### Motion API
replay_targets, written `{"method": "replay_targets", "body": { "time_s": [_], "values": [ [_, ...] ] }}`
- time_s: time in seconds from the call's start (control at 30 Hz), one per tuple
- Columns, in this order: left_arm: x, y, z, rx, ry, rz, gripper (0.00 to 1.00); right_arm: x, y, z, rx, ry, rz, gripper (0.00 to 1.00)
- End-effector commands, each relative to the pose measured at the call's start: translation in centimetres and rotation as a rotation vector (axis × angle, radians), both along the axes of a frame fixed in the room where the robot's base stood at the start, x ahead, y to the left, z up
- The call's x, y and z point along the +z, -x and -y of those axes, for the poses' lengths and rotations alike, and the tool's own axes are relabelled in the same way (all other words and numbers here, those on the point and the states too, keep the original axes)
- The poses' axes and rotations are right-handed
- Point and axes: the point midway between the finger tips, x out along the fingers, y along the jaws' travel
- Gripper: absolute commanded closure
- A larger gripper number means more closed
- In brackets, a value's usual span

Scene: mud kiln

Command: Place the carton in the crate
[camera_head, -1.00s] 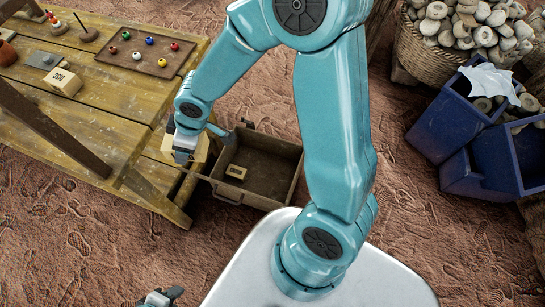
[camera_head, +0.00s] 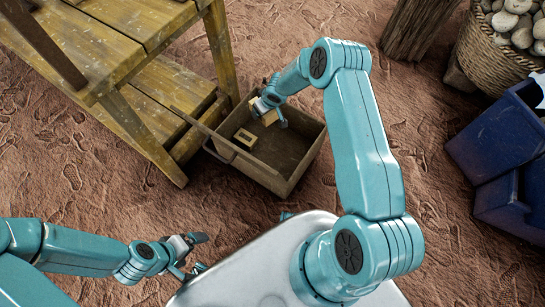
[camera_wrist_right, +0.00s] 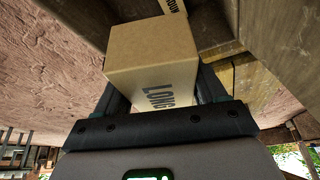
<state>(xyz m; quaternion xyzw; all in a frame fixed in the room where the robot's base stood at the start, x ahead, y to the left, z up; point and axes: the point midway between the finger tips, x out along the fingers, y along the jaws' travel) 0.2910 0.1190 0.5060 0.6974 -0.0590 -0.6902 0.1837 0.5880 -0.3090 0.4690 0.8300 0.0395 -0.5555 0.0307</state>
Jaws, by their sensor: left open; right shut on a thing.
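The carton (camera_wrist_right: 150,50) is a tan box with "LONG" printed on its side, held between the fingers of my right gripper in the right wrist view. In the head view the right gripper (camera_head: 268,112) is shut on the carton (camera_head: 268,118), at the far left part of the crate. The crate (camera_head: 292,183) is a brown open box on the ground beside the table. Whether the carton touches the crate floor cannot be told. My left gripper (camera_head: 197,253) is open and empty at lower left, apart from the crate.
A small tan block (camera_head: 245,138) lies inside the crate, near the carton. A wooden table (camera_head: 130,40) with a lower shelf stands at the left. Blue bins (camera_head: 500,145) and a basket of stones (camera_head: 490,50) are at the right. The crate's right side is empty.

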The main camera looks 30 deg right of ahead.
Motion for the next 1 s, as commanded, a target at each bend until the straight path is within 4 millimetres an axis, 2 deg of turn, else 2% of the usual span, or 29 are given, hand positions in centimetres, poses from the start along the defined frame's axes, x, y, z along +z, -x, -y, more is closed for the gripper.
{"method": "replay_targets", "body": {
  "time_s": [0.03, 0.1, 0.2, 0.37, 0.47, 0.7, 0.8, 0.9, 1.0],
  "values": [
    [-2.3, 0.0, 0.0, 0.0, 0.0, 0.0, 0.04, -4.2, -0.1, 0.5, -0.021, -0.002, -0.002, 0.71],
    [-3.3, 0.0, 0.0, 0.0, 0.0, 0.001, 0.04, -7.3, -0.1, 1.2, -0.047, -0.004, -0.001, 0.71],
    [-4.3, 0.0, 0.0, 0.0, 0.0, 0.001, 0.04, -10.3, 0.0, 2.0, -0.076, -0.007, 0.0, 0.71],
    [-5.2, 0.0, 0.0, 0.0, 0.0, 0.001, 0.04, -12.9, 0.2, 2.6, -0.098, -0.009, 0.002, 0.71],
    [-6.4, 0.0, 0.0, 0.0, 0.0, 0.001, 0.04, -15.3, 0.4, 2.7, -0.1, -0.01, 0.001, 0.71],
    [-11.5, 0.0, 0.0, 0.0, 0.0, 0.0, 0.04, -23.0, 0.5, 2.9, -0.101, -0.009, 0.001, 0.71],
    [-13.5, 0.0, 0.0, 0.001, 0.0, 0.001, 0.04, -25.6, 0.6, 2.9, -0.101, -0.009, 0.002, 0.71],
    [-14.7, -0.3, -0.3, 0.013, -0.002, 0.006, 0.04, -27.2, 0.5, 2.9, -0.101, -0.008, 0.003, 0.71],
    [-15.1, -0.5, -0.5, 0.02, -0.004, 0.009, 0.04, -27.9, 0.5, 3.0, -0.101, -0.008, 0.003, 0.71]
  ]
}}
